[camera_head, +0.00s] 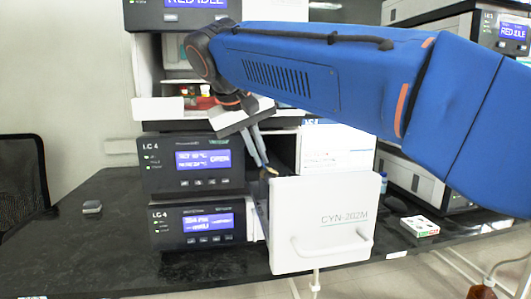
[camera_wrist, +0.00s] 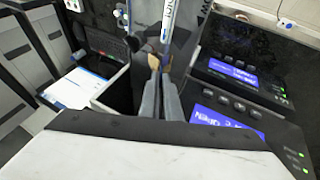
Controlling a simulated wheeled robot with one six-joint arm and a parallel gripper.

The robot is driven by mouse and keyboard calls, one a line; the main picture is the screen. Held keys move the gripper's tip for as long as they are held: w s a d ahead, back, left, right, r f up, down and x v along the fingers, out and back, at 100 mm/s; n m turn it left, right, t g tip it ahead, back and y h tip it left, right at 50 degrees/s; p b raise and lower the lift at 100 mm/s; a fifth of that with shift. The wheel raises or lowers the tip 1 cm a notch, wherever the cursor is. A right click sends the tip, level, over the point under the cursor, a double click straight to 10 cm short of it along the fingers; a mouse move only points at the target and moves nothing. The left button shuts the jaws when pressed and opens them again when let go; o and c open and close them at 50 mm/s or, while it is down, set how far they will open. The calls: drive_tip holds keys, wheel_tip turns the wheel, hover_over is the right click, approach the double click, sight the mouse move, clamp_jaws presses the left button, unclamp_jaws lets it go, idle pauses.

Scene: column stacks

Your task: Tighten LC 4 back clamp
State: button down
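The LC 4 stack stands on the dark bench in the head view, with an upper LC 4 module (camera_head: 195,161) and a lower one (camera_head: 200,221). Beside them, a white CYN-202M front (camera_head: 310,225) with a handle stands forward of an open compartment. My gripper (camera_head: 267,170) reaches down into that compartment from above. In the wrist view, its two grey fingers (camera_wrist: 160,72) lie close together, with tan tips at a dark clamp-like part (camera_wrist: 152,46) beside a pale, lettered column (camera_wrist: 168,22). Whether the fingers grip this part, and whether it is the back clamp, I cannot tell.
Another instrument stack (camera_head: 440,150) stands on the right, partly behind my blue arm.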

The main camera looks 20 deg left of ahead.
drive_tip(key=shift+s+a+f+n+t+h, duration=0.25)
drive_tip(key=shift+s+a+f+t+h, duration=0.15)
drive_tip(key=shift+t+h, duration=0.35)
drive_tip(key=shift+s+a+f+n+t+h, duration=0.15)
drive_tip(key=shift+a+f+n+t+h, duration=0.15)
drive_tip(key=shift+a+t+h, duration=0.45)
drive_tip(key=shift+d, duration=0.2)
drive_tip(key=c, duration=2)
unclamp_jaws()
drive_tip(key=shift+h, duration=0.3)
